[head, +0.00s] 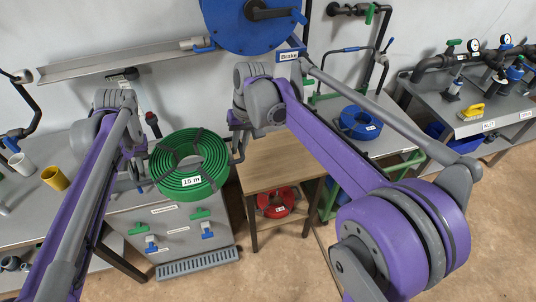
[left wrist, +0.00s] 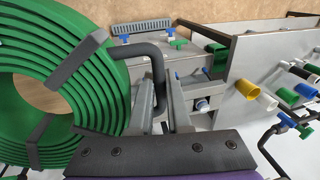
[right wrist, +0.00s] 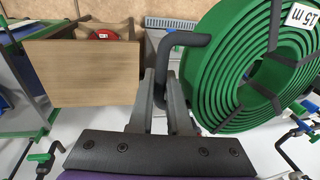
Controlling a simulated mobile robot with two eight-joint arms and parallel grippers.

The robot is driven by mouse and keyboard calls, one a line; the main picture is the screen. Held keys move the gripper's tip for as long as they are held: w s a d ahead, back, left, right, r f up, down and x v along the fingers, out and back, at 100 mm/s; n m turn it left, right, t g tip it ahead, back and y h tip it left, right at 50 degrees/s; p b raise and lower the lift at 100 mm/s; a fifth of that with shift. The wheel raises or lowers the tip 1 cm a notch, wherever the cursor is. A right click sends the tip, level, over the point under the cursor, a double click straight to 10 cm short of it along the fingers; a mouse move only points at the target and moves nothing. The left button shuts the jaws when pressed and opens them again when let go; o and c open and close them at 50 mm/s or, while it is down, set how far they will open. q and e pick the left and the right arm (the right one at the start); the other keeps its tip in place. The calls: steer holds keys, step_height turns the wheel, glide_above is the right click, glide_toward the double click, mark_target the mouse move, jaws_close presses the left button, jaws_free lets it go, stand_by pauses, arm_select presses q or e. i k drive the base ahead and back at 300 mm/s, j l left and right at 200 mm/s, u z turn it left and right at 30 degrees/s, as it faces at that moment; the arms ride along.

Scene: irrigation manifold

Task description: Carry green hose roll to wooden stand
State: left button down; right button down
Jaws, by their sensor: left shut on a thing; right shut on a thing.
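The green hose roll (head: 215,162), labelled 15 m and bound with dark straps, is left of centre in the head view. It hangs level between my two grippers, in front of a grey bench panel. My left gripper (left wrist: 162,92) is shut on a dark bent handle at one side of the roll. My right gripper (right wrist: 166,92) is shut on the matching handle at the other side. The wooden stand (head: 272,168) is just right of the roll; its visible top is bare. It also shows in the right wrist view (right wrist: 85,72).
A red hose roll (head: 276,202) lies low under the wooden stand. A blue hose roll (head: 358,122) rests on the green-framed table to the right. A grey panel with valves (head: 170,235) stands below the green roll. A blue reel (head: 250,22) hangs on the wall.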

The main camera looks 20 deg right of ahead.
mark_target(277, 155)
steer(key=k+l, duration=0.1)
steer(key=l, duration=0.75)
steer(key=k+l, duration=0.15)
steer(key=l, duration=0.25)
steer(key=k+l, duration=0.1)
steer(key=l, duration=0.35)
